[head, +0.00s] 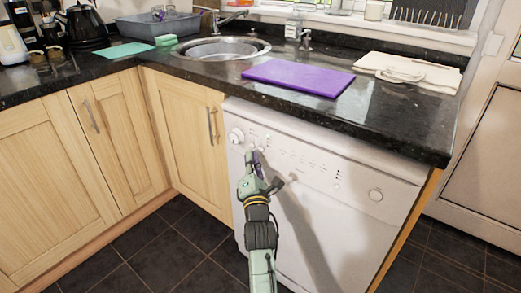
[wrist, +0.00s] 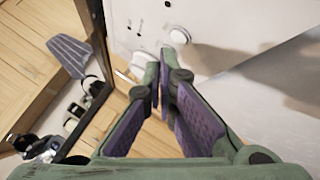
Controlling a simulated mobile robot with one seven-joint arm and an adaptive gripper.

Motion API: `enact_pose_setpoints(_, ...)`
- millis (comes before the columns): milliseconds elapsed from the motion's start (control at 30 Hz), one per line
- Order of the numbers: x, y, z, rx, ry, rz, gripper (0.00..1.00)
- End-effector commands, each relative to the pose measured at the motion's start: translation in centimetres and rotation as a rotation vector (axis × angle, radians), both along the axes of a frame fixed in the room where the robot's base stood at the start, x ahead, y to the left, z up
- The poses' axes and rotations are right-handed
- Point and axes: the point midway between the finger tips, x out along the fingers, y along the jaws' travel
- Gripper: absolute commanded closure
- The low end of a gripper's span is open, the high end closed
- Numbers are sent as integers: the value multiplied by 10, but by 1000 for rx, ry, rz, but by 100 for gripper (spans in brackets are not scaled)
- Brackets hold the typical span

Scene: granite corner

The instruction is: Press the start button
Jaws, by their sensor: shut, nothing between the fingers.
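The white dishwasher (head: 330,215) stands under the counter, with a control panel along the top of its front. The panel has a round dial (head: 236,135) at the left end, several small buttons and marks along the middle, and a round button (head: 375,195) at the right. I cannot read which one is the start button. My gripper (head: 254,160) is shut and empty, in front of the panel's left part, just right of and below the dial. In the wrist view my fingertips (wrist: 162,62) are close to a round white control (wrist: 179,36); I cannot tell whether they touch.
The dark counter (head: 400,118) overhangs the dishwasher. On it are a purple board (head: 298,77), a folded cloth (head: 410,70) and a sink (head: 220,49). Wooden cupboards (head: 187,130) stand left of the dishwasher. The tiled floor (head: 150,245) in front of them is clear.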

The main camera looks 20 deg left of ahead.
Motion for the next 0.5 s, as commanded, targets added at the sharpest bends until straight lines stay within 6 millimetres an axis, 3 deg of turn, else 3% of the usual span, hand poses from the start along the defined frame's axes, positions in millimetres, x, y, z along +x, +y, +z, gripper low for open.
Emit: enact_pose_setpoints(500, 5, -2, -2, 1, -1, 0, 100)
